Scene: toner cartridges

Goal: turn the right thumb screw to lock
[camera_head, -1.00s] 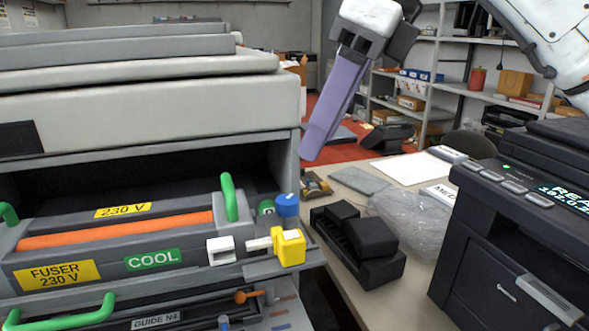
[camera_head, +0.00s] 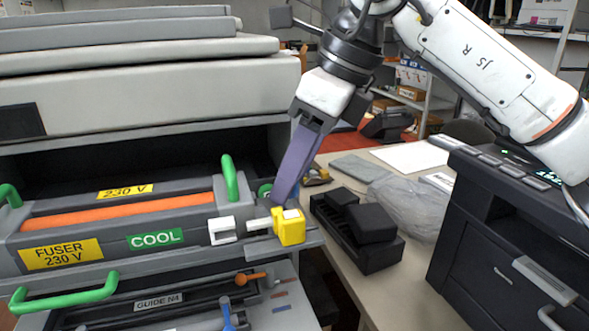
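The fuser unit (camera_head: 60,254) sits in the open printer bay, with an orange roller (camera_head: 120,217), a COOL label and green handles. At its right end are a white block (camera_head: 222,231) and a yellow block (camera_head: 290,228) joined by a pale pin. The blue right thumb screw that stood just behind the yellow block is hidden behind my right gripper (camera_head: 285,192). That gripper points down with its purple fingers' tips at the screw's place; contact cannot be seen. The fingers overlap from this side, so their opening does not show. My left gripper is out of view.
The printer's grey housing (camera_head: 150,95) overhangs the bay. Below the fuser are a guide with an orange lever (camera_head: 250,279) and a blue lever (camera_head: 228,316). A black cartridge tray (camera_head: 355,230) and plastic bag (camera_head: 410,205) lie on the table. A black machine (camera_head: 500,230) stands right.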

